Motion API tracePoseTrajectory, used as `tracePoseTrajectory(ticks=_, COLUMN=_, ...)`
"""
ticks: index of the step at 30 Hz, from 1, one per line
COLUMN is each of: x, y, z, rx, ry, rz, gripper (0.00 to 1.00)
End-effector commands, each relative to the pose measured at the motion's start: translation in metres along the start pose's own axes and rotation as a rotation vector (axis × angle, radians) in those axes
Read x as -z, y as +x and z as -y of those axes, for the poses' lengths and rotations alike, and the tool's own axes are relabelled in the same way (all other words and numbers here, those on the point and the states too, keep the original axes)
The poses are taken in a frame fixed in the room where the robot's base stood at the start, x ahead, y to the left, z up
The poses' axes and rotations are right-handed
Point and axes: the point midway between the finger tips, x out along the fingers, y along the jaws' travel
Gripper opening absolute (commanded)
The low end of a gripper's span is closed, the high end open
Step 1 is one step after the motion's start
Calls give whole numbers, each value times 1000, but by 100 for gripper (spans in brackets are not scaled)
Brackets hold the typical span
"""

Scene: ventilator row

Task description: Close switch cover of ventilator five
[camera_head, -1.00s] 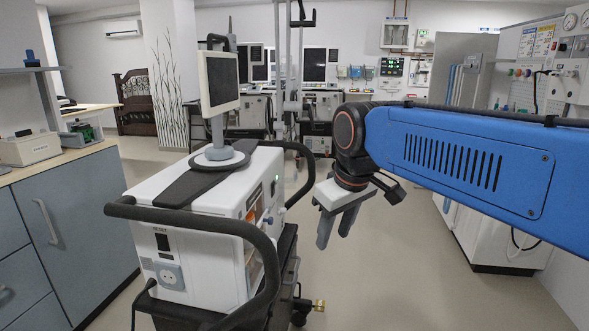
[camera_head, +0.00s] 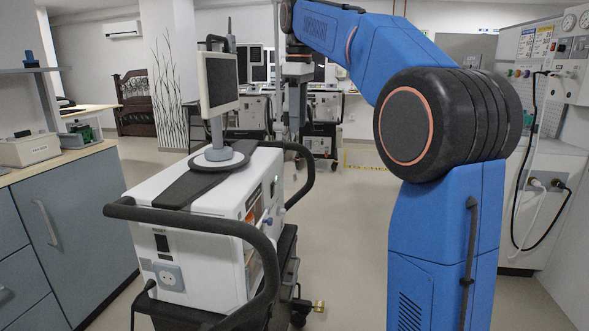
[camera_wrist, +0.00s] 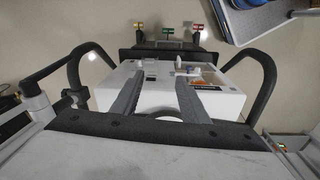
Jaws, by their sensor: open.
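A white ventilator (camera_head: 195,205) with dark handles and a screen stands near me at the left in the head view. Its near face has a small dark switch area (camera_head: 162,243) above a socket (camera_head: 167,276). I cannot make out a switch cover or a number five. My gripper (camera_head: 298,95) appears small and far off, beyond the near ventilator's screen. In the wrist view my gripper (camera_wrist: 162,85) is open, with its two grey fingers apart over a white ventilator top (camera_wrist: 163,100). I cannot tell whether this is the near ventilator, nor whether the fingers touch it.
A grey-blue cabinet (camera_head: 75,215) stands at the left. Medical equipment (camera_head: 550,170) with hoses stands along the right wall. More ventilators (camera_head: 325,110) stand at the back. The floor (camera_head: 345,240) between the near ventilator and my arm is clear.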

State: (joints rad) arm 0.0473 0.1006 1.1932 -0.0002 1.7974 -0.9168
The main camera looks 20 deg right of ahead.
Motion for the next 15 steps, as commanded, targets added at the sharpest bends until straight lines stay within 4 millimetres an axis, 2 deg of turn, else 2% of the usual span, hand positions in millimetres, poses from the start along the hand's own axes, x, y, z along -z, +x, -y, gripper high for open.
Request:
tracePoseTrajectory(ticks=1, x=7, y=-2, z=-11, rx=8, ry=-25, rz=6, gripper=41)
tracePoseTrajectory(ticks=6, x=19, y=-8, z=-31, rx=32, ry=-94, rz=22, gripper=41)
tracePoseTrajectory(ticks=11, x=23, y=-10, z=-37, rx=41, ry=-120, rz=28, gripper=41)
tracePoseTrajectory(ticks=15, x=22, y=-2, z=-36, rx=44, ry=-123, rz=30, gripper=41)
